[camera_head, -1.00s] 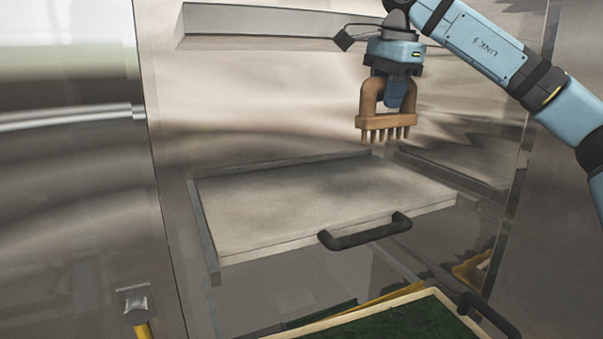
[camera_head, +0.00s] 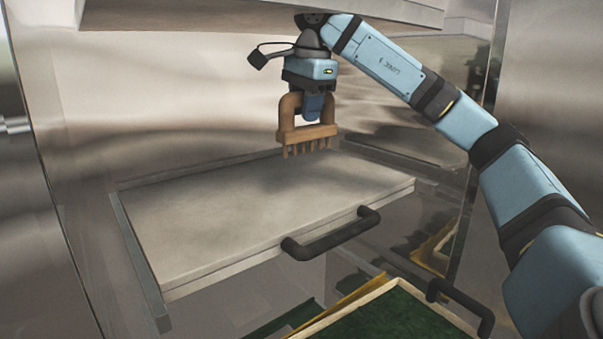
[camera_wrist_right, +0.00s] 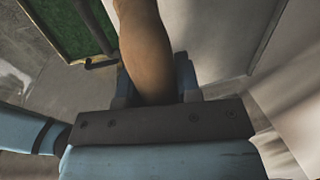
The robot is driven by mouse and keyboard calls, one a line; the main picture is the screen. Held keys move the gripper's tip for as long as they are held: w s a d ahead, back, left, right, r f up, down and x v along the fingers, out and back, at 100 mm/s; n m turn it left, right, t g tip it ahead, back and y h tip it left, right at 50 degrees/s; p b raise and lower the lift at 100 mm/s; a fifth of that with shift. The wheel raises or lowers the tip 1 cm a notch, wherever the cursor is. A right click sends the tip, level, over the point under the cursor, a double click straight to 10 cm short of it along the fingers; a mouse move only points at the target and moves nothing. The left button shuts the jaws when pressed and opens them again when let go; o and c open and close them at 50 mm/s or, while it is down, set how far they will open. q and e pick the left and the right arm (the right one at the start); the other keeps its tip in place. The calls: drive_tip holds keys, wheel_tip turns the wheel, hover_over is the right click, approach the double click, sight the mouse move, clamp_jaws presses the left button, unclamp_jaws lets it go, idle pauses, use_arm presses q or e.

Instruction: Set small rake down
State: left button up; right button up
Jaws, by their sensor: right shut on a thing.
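The small rake (camera_head: 308,136) is brown, with an arched handle and a row of short teeth pointing down. My right gripper (camera_head: 313,103) is shut on the top of its handle and holds it upright above the far part of a pale flat shelf (camera_head: 220,217). The teeth look clear of the shelf, though the exact gap is hard to tell. In the right wrist view the rake's brown handle (camera_wrist_right: 146,50) lies between the fingers of my right gripper (camera_wrist_right: 155,80). My left gripper is not in view.
The shelf has a black handle (camera_head: 330,234) on its front edge and is otherwise bare. A green-surfaced tray (camera_head: 390,318) with a pale rim sits lower in front. A metal ledge (camera_head: 250,14) hangs above, and metal walls stand on both sides.

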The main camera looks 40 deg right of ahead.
sight(306, 127)
wheel_tip(306, 127, down, 6)
drive_tip(key=shift+w+r, duration=0.1)
drive_tip(key=shift+r, duration=0.05)
drive_tip(key=shift+f, duration=0.35)
wheel_tip(306, 127, down, 5)
drive_tip(key=shift+r+p, duration=0.1)
drive_tip(key=shift+p, duration=0.5)
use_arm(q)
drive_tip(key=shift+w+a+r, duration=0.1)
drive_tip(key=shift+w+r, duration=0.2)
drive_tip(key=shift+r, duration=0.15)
use_arm(e)
drive_tip(key=o, duration=1)
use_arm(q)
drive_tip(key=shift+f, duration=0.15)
use_arm(e)
drive_tip(key=shift+o, duration=0.2)
